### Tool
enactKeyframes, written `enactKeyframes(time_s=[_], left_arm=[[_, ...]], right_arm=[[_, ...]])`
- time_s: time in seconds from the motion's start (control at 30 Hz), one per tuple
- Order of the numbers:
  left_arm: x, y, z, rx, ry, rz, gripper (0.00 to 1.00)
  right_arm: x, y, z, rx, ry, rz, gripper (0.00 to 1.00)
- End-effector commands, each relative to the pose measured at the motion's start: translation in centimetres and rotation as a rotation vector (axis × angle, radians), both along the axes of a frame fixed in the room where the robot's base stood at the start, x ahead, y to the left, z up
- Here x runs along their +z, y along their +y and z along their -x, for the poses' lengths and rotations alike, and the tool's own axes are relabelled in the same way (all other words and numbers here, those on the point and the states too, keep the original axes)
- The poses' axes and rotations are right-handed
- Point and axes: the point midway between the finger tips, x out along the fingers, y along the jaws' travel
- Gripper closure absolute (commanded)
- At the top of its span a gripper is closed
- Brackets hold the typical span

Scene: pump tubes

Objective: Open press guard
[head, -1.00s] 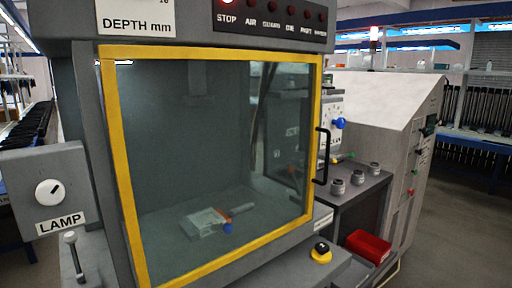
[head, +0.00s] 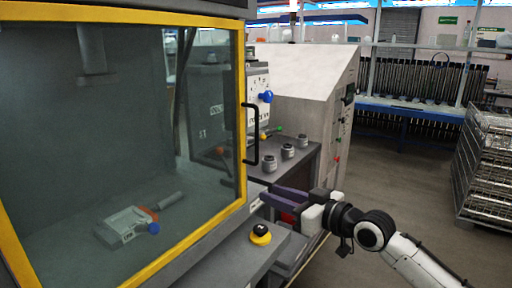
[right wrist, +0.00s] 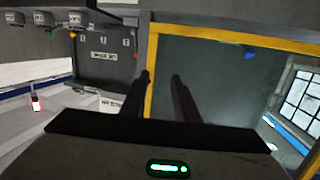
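The press guard (head: 243,120) is a clear panel in a yellow frame, closed across the front of the press in the head view. Its black handle (head: 256,135) is upright on the guard's right edge. My right gripper (head: 268,197) is below and slightly right of the handle, apart from it, with dark purple fingers pointing left. In the right wrist view the two fingers (right wrist: 160,80) stand apart with nothing between them, and the yellow frame (right wrist: 151,75) shows beyond them. I cannot make out the handle there. My left gripper is not in view.
A black and yellow button (head: 260,235) sits on the press ledge just below my right gripper. A side bench with several grey round parts (head: 269,163) is behind it. A red bin is partly hidden by the gripper. Open floor (head: 400,185) lies to the right.

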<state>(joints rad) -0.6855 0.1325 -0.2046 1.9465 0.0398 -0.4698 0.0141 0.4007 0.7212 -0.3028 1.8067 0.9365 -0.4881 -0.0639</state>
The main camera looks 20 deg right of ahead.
Motion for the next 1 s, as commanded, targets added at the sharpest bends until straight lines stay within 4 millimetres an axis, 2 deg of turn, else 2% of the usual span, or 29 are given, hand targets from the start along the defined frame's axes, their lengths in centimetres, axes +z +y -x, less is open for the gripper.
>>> enactKeyframes(time_s=[0.03, 0.1, 0.2, 0.3, 0.47, 0.8, 1.0], left_arm=[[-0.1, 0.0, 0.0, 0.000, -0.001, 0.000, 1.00], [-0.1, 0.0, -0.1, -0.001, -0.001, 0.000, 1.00], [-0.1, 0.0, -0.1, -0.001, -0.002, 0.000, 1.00], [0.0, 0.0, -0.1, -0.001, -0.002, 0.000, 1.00], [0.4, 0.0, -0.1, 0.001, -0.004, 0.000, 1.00], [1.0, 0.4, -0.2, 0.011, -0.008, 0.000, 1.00], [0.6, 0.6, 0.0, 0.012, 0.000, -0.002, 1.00]], right_arm=[[3.7, -1.0, -0.8, 0.001, -0.044, 0.001, 0.72], [7.3, -1.9, -1.3, 0.005, -0.081, -0.009, 0.72], [10.7, -2.6, -1.5, 0.011, -0.115, -0.021, 0.72], [12.2, -2.9, -1.8, 0.012, -0.130, -0.029, 0.72], [12.6, -2.0, -3.4, 0.015, -0.132, -0.035, 0.72], [12.5, 0.8, -8.9, 0.015, -0.130, -0.032, 0.72], [12.4, 1.5, -10.4, 0.013, -0.131, -0.032, 0.72]])
